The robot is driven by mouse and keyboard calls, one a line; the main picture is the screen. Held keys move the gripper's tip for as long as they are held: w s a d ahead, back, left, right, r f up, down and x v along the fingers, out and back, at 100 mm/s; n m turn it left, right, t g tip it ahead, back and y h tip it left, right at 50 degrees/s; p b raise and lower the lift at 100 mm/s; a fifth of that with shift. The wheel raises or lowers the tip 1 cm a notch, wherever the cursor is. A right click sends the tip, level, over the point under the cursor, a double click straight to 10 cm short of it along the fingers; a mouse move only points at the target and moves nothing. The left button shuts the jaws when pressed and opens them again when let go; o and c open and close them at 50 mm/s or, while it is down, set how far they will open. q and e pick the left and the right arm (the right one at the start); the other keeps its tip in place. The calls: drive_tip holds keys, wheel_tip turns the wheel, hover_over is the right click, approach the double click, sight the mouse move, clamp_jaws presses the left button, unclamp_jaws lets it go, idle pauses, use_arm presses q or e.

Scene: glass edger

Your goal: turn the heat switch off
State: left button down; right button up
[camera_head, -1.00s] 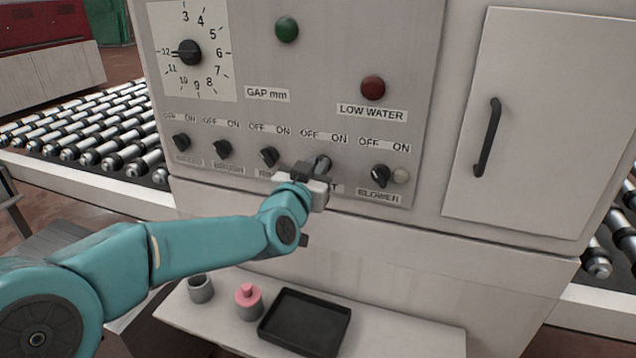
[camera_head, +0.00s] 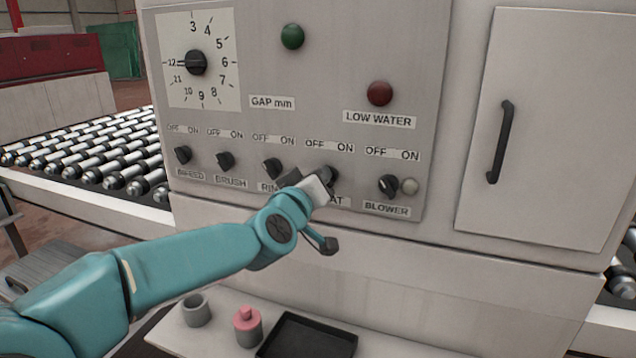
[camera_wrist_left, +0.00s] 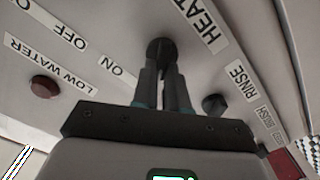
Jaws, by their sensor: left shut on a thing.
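The heat switch (camera_head: 331,173) is a dark round knob on the grey panel, under its OFF and ON marks. It also shows in the left wrist view (camera_wrist_left: 160,47), close to the HEAT label (camera_wrist_left: 199,22). My left gripper (camera_head: 323,181) is shut on this knob, with its two fingers (camera_wrist_left: 161,76) on either side of it. The gripper body covers part of the knob and of its label in the head view. I cannot tell which way the knob points. My right gripper is not in view.
The rinse knob (camera_head: 272,168) is close on the left and the blower knob (camera_head: 388,186) on the right. A black tray (camera_head: 349,344), a pink-topped container (camera_head: 247,327) and a grey cup (camera_head: 196,311) stand on the shelf below. A door handle (camera_head: 500,142) sticks out at right.

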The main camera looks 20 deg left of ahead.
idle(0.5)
use_arm(q)
drive_tip(key=c, duration=1.2)
unclamp_jaws()
drive_tip(key=shift+o, duration=0.2)
drive_tip(key=s, duration=1.6)
drive_tip(key=shift+a, duration=0.25)
drive_tip(key=shift+s, duration=0.15)
drive_tip(key=shift+f, duration=0.1)
